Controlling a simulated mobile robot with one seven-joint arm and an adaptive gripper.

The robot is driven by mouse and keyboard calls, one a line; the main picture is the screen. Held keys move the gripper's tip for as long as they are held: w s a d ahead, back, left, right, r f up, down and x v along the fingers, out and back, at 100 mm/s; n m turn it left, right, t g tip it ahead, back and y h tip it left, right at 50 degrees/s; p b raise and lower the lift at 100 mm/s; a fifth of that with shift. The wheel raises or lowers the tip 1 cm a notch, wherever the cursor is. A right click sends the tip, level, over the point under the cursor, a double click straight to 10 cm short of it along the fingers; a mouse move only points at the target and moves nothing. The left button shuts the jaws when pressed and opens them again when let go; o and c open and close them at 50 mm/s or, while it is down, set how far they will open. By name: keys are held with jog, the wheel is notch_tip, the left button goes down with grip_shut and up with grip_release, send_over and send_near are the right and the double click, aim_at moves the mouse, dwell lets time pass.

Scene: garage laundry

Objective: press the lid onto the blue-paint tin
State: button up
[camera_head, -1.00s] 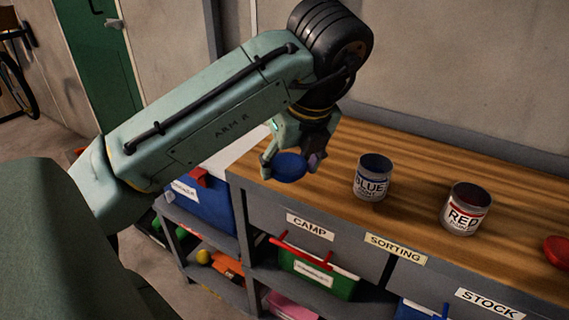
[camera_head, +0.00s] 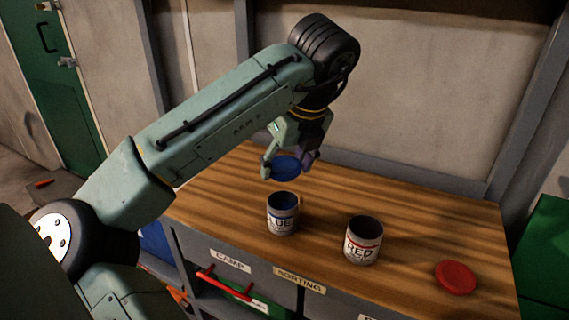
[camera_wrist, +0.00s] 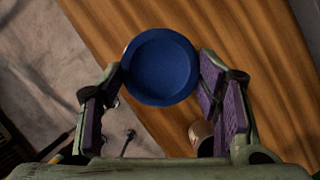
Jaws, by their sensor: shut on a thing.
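My gripper (camera_head: 290,162) is shut on the round blue lid (camera_head: 286,170) and holds it level above the bench, a little behind and above the blue-paint tin. In the wrist view the blue lid (camera_wrist: 160,67) sits between the two purple-padded fingers. The blue-paint tin (camera_head: 283,222) stands upright and open on the bench, its label partly readable. In the wrist view part of a tin (camera_wrist: 201,132) shows beside the right finger, mostly hidden by it.
The red-paint tin (camera_head: 363,243) stands open to the right of the blue one. A red lid (camera_head: 455,278) lies flat farther right on the wooden bench top (camera_head: 420,215). A wall closes off the back. Labelled shelves and bins sit below the front edge.

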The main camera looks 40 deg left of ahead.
notch_tip(320, 180, down, 6)
jog(key=b, duration=0.4)
jog(key=shift+b, duration=0.35)
jog(key=shift+f+p, duration=0.55)
jog(key=shift+f, duration=0.1)
dwell(1.9)
jog(key=o, duration=0.9)
jog(key=shift+o, duration=0.2)
jog(key=o, duration=0.4)
jog(key=shift+r, duration=0.15)
